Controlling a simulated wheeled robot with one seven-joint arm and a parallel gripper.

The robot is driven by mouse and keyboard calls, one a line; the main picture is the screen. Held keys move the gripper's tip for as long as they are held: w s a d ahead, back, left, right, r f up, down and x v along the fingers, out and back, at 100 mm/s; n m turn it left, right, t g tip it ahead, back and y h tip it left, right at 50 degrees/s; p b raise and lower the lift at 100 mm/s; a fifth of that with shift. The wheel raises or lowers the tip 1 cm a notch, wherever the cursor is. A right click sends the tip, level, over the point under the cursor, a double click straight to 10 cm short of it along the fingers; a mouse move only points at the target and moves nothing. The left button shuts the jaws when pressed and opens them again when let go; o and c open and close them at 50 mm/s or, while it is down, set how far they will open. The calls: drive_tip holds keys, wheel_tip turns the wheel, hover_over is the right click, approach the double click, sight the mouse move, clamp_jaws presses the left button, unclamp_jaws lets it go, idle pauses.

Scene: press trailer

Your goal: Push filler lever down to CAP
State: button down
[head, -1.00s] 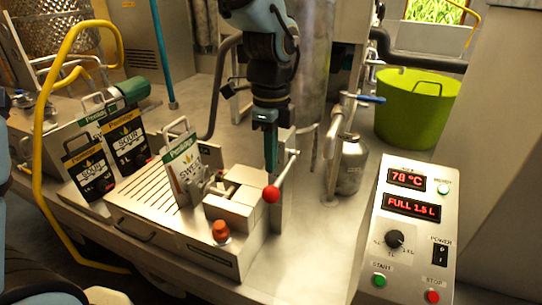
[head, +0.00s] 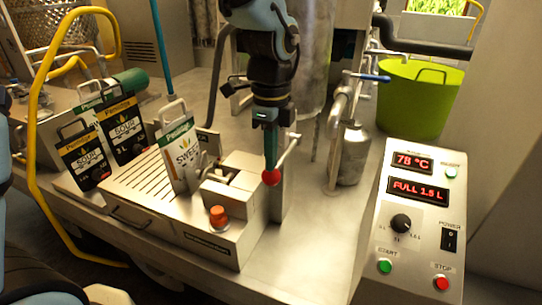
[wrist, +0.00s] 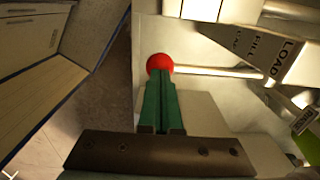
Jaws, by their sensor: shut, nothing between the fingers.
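The filler lever is a metal rod (head: 285,154) with a red ball knob (head: 271,177) at its end, on the right side of the filler block (head: 232,197). My gripper (head: 270,160) is shut and empty, with its green fingers pointing down right at the knob. In the wrist view the fingertips (wrist: 159,84) meet or overlap the red knob (wrist: 159,64); whether they press on it I cannot tell. The rod (wrist: 215,72) runs right from the knob towards a plate (wrist: 283,52) lettered FILL and LOAD.
A white-green Sweet pouch (head: 180,155) stands at the filler, left of the lever. An orange-red knob (head: 218,215) is on the block's front. A control panel (head: 415,220) reads 78 °C and FULL 1.5 L. A metal can (head: 351,155) and green tub (head: 422,100) are behind right.

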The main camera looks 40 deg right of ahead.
sight(273, 179)
drive_tip(key=shift+f+b, duration=1.15)
drive_tip(key=shift+f, duration=0.4)
drive_tip(key=shift+w+d+f+b, duration=0.15)
drive_tip(key=shift+f+b, duration=0.2)
drive_tip(key=shift+f, duration=0.3)
drive_tip(key=shift+w+d+f+b, duration=0.15)
drive_tip(key=shift+f+b, duration=0.15)
drive_tip(key=shift+f, duration=0.3)
drive_tip(key=shift+d+f+b, duration=0.15)
drive_tip(key=shift+f+b, duration=0.2)
drive_tip(key=shift+f, duration=0.3)
drive_tip(key=shift+r, duration=0.15)
wheel_tip(273, 179, up, 10)
drive_tip(key=p, duration=0.9)
drive_tip(key=shift+p, duration=0.3)
